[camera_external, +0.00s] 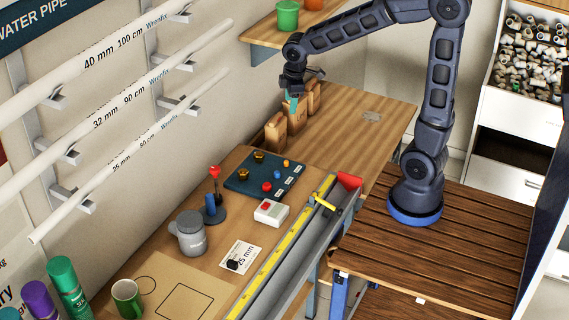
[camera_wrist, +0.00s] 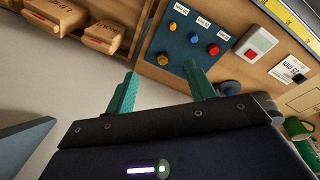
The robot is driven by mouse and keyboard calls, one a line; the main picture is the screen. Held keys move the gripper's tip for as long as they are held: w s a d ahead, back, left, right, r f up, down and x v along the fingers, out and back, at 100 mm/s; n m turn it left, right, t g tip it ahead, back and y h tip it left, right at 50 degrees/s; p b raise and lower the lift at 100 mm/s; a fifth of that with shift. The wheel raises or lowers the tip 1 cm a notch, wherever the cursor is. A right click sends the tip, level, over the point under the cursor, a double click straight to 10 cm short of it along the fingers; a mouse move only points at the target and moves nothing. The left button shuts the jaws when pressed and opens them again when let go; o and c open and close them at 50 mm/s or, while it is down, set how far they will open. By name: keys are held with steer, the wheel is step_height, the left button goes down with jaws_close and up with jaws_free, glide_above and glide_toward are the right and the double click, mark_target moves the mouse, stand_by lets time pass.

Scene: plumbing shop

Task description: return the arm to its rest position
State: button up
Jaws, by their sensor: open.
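My arm stands on a blue round base on the slatted wooden platform at the right in the external view. It reaches up and to the left, then bends down over the far part of the workbench. My gripper (camera_external: 291,100) hangs in front of the brown paper bags, below the wall shelf. In the wrist view my gripper (camera_wrist: 160,85) shows two teal fingers spread well apart, with nothing between them. The blue control panel (camera_wrist: 185,45) lies beyond the fingers in that view; the same panel (camera_external: 250,183) is on the bench in the external view.
Brown paper bags (camera_external: 275,132) stand near my gripper. A shelf (camera_external: 262,40) with a green pot (camera_external: 288,15) is close above. The bench holds a grey canister (camera_external: 188,236), a white box with a red button (camera_external: 270,212) and a long trough with a yellow rule (camera_external: 265,273).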

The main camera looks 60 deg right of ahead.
steer(key=s+d+r+m+t, duration=0.1)
steer(key=s+r+m, duration=0.2)
steer(key=s, duration=0.8)
steer(key=s+d+r+m+t, duration=0.2)
steer(key=s+r+m, duration=0.2)
steer(key=s, duration=0.7)
steer(key=shift+s+r+m+y, duration=0.15)
steer(key=shift+s+m+y, duration=0.05)
steer(key=shift+m+y, duration=0.2)
stand_by(1.3)
